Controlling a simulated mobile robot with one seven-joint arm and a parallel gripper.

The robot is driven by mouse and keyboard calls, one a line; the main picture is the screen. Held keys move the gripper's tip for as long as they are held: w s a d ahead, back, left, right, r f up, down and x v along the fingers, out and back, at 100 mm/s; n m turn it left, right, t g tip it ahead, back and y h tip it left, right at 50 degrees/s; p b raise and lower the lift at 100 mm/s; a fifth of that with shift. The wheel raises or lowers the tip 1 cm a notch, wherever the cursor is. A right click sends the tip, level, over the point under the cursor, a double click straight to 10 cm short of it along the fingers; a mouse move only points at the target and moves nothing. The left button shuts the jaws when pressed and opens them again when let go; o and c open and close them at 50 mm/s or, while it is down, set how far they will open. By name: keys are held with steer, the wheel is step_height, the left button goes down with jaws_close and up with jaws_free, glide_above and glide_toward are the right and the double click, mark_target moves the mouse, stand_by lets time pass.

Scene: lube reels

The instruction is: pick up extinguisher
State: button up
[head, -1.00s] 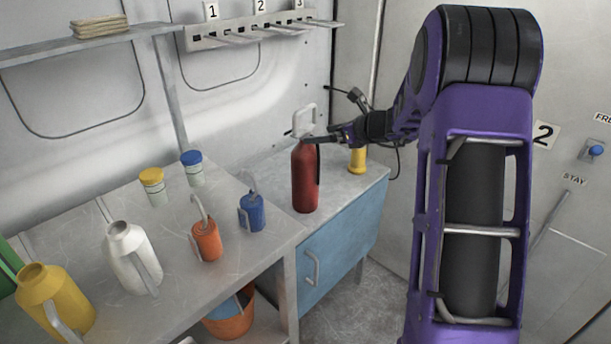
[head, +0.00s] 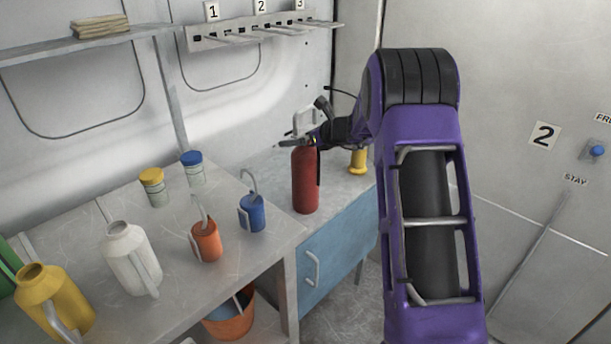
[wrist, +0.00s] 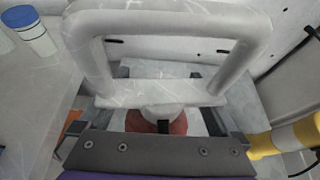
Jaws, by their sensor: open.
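The red extinguisher (head: 305,182) stands upright on the counter above the blue cabinet, with a pale loop handle (head: 304,122) on top. My gripper (head: 298,140) is at the top of the extinguisher, just below the loop. In the wrist view the pale handle (wrist: 165,22) fills the upper middle, and a bit of the red body (wrist: 150,127) shows below it. The fingers of my gripper (wrist: 160,110) are apart, one on each side of the extinguisher's neck. Whether they touch it cannot be told. The gripper's own bar hides most of the red body in the wrist view.
A yellow object (head: 358,161) stands on the counter just right of the extinguisher; it also shows in the wrist view (wrist: 290,137). Blue (head: 252,213) and orange (head: 206,242) cans, jugs and lidded jars stand on the table at left. A wall rack (head: 250,32) is behind.

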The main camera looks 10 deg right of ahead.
jaws_close()
stand_by(0.3)
steer(key=shift+r, duration=0.15)
